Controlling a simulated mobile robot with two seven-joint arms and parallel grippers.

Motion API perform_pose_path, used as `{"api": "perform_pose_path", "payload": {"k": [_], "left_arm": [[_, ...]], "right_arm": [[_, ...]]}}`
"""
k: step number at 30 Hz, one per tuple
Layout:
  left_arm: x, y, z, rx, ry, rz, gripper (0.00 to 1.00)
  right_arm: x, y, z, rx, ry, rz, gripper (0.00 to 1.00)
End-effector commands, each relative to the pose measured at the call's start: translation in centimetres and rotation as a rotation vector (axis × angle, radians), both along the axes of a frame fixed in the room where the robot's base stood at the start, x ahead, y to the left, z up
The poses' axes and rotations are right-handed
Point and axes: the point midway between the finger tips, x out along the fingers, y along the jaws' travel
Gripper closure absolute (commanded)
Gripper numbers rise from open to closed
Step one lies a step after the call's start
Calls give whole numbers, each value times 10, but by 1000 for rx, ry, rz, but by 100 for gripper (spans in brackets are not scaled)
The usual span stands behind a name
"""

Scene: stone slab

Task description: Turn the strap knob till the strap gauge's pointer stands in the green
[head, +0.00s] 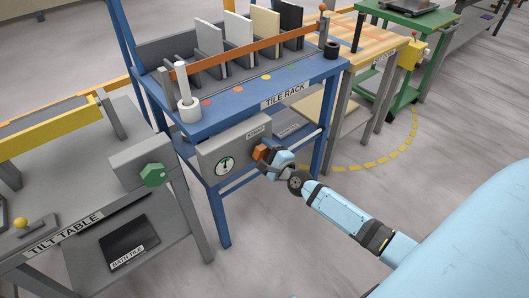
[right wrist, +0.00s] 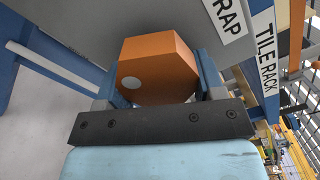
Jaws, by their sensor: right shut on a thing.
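The orange strap knob (head: 260,152) sits on the front of a grey box on the blue tile rack. My right gripper (head: 269,157) is shut on it. In the right wrist view the faceted strap knob (right wrist: 155,65) fills the space between the two fingers, with a white dot on its face at lower left. The strap gauge (head: 224,166), a round white dial with some green, is left of the knob. Its pointer is too small to read for certain. An orange strap (head: 240,54) runs across the front of the tiles. My left gripper is out of view.
The blue tile rack (head: 222,118) holds several upright tiles. The tilt table (head: 62,205), with a green knob (head: 153,175), stands at left. A wooden-topped table (head: 328,40) and a green cart (head: 405,18) stand behind at right. The floor at right is clear.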

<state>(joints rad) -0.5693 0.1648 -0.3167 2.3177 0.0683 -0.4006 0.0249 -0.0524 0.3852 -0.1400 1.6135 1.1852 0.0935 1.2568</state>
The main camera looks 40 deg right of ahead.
Motion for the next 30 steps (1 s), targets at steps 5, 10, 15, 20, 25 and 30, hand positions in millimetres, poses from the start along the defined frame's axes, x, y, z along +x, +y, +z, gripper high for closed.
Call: {"api": "perform_pose_path", "payload": {"k": [5, 10, 15, 20, 25, 30], "left_arm": [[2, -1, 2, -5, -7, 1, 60], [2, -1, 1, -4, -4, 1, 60], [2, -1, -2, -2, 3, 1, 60], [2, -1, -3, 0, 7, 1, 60], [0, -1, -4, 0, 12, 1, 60], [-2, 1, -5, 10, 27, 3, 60]], "right_arm": [[0, 0, 1, 4, -1, 0, 61], [0, 0, 1, 3, -1, 0, 61], [0, 0, 1, 2, -1, 0, 12], [0, 0, 0, 2, 0, 0, 12], [-4, 0, 0, 2, 0, 0, 12], [-29, -2, 0, 0, 3, 1, 12]]}}
